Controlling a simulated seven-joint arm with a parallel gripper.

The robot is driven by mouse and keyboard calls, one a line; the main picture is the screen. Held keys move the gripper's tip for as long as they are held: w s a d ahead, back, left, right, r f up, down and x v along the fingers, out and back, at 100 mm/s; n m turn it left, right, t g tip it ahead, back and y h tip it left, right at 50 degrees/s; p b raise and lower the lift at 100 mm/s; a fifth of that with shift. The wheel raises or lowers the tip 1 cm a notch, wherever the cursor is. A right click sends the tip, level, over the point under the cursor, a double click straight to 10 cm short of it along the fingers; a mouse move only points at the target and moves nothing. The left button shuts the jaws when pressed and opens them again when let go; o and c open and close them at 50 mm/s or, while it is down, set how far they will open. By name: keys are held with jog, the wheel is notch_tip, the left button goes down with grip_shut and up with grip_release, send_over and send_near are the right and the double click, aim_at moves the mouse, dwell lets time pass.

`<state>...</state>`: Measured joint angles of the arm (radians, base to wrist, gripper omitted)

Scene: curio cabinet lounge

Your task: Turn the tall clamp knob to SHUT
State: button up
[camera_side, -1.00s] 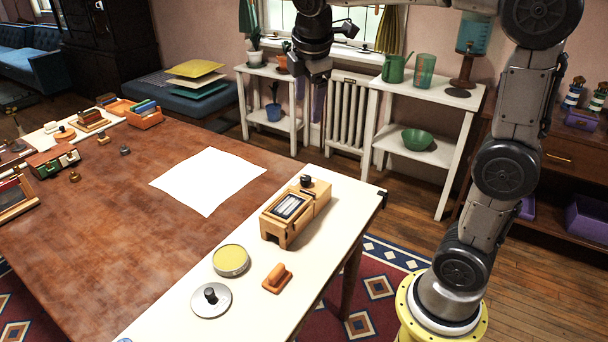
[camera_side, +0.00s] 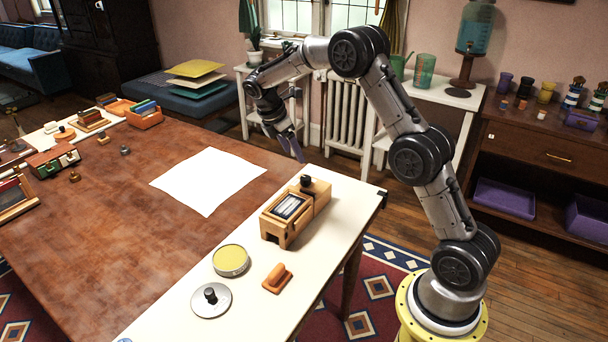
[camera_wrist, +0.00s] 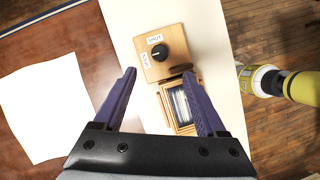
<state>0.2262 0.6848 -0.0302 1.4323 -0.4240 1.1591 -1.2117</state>
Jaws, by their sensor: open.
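The tall clamp knob (camera_side: 306,181) is black and stands on the wooden clamp box (camera_side: 314,190) on the white side table. The wrist view shows the knob (camera_wrist: 159,52) from above, with a SHUT label (camera_wrist: 154,39) above it and a second label (camera_wrist: 146,61) at its left, too small to read surely. I cannot tell which label the knob's mark faces. A framed glass window (camera_wrist: 181,107) sits in the same box. My gripper (camera_wrist: 160,73) is open and empty, its purple fingers spread. In the side view my gripper (camera_side: 297,155) hangs above and behind the box, apart from the knob.
A yellow round tin (camera_side: 231,261), a grey disc with a black knob (camera_side: 210,300) and an orange block (camera_side: 277,278) lie on the white table (camera_side: 165,318). A white sheet (camera_side: 208,180) lies on the brown table. The space above the knob looks clear.

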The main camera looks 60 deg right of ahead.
aim_at(306, 177)
jog(key=x, duration=1)
jog(key=shift+s+d+f, duration=0.1)
jog(key=shift+d+f, duration=0.1)
jog(key=shift+f, duration=0.15)
grip_shut()
